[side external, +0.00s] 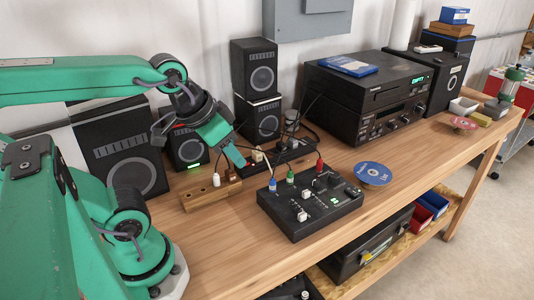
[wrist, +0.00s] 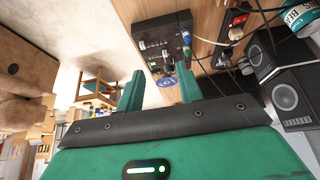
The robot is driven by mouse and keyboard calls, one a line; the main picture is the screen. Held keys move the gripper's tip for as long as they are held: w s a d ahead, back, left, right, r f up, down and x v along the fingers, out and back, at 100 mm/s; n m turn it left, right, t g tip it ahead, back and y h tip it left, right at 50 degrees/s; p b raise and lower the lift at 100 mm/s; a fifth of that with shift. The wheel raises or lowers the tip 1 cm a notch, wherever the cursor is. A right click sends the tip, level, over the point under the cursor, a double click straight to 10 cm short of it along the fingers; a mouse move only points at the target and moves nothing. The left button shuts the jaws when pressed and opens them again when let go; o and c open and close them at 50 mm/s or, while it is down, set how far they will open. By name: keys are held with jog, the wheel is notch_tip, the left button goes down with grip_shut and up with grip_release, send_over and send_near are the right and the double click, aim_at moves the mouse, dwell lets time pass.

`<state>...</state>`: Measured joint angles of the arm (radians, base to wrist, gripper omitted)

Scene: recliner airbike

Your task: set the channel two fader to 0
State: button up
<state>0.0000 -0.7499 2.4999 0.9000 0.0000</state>
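The black mixer (side external: 330,218) lies on the wooden bench in the side external view, with cables plugged into its far edge. Two pale fader caps show on its top, one nearer the front (side external: 302,216) and one farther back (side external: 306,195). I cannot tell which is channel two or read the scale. A small green display is lit on it. My gripper (side external: 238,160) is up and to the left of the mixer, apart from it. In the wrist view its two green fingers (wrist: 160,92) are spread with nothing between them, and the mixer (wrist: 155,30) shows beyond them.
A wooden block with plugs (side external: 210,196) lies left of the mixer. A power strip (side external: 280,158) and cables run behind it. A disc (side external: 372,173) lies to its right. Speakers (side external: 255,68) and stacked audio units (side external: 365,95) stand at the back. The bench's front edge is close to the mixer.

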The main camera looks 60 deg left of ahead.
jog(key=g, duration=0.5)
send_over(306, 191)
jog(key=f, duration=1)
jog(key=shift+s+d+f, duration=0.1)
jog(key=shift+s+f, duration=0.2)
jog(key=shift+f, duration=0.1)
jog(key=shift+w+f+g, duration=0.3)
jog(key=shift+f, duration=0.15)
jog(key=shift+f, duration=3.9)
